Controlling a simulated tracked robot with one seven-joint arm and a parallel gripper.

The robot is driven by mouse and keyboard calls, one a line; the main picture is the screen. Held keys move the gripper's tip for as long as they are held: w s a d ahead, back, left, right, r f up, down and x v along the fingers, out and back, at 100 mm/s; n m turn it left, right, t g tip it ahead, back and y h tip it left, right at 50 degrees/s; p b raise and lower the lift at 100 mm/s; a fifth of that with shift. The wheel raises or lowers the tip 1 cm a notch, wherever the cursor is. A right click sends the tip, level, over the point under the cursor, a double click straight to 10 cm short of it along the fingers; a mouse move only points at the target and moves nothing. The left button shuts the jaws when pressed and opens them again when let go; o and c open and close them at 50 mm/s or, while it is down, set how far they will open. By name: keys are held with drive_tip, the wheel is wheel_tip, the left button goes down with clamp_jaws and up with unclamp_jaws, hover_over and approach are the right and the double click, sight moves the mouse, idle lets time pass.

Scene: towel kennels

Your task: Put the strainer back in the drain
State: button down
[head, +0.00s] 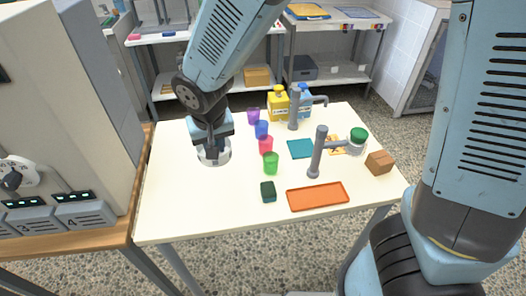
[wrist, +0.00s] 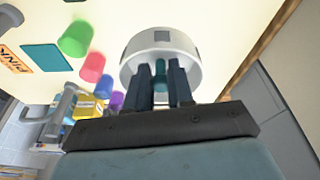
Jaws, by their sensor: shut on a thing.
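A white round drain (head: 224,157) with a raised wall stands on the left part of the table, and its wall also shows in the wrist view (wrist: 137,50). My gripper (head: 212,150) points down into the drain's opening. In the wrist view my gripper's fingers (wrist: 161,78) are shut on a small teal upright piece, which looks like the strainer's knob (wrist: 160,70). The rest of the strainer is hidden by the fingers and the drain wall, so I cannot tell whether it is seated.
Purple (head: 253,116), blue (head: 261,129), pink (head: 266,145) and green (head: 271,163) cups stand in a row right of the drain. The table's front left is clear.

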drive_tip(key=w+d+f, duration=0.1)
drive_tip(key=w+f, duration=0.1)
drive_tip(key=w, duration=0.2)
drive_tip(key=w+d+f, duration=0.2)
drive_tip(key=w+f, duration=0.1)
drive_tip(key=w+d+f, duration=0.1)
drive_tip(key=w+f, duration=0.2)
drive_tip(key=w, duration=0.1)
drive_tip(key=shift+w+d+f, duration=0.15)
drive_tip(key=shift+w+f, duration=0.05)
drive_tip(key=shift+w, duration=0.15)
drive_tip(key=shift+w+d+f, duration=0.2)
drive_tip(key=shift+w+f, duration=0.35)
drive_tip(key=shift+f, duration=0.2)
wheel_tip(320, 180, down, 3)
drive_tip(key=shift+r, duration=0.1)
drive_tip(key=c, duration=1)
unclamp_jaws()
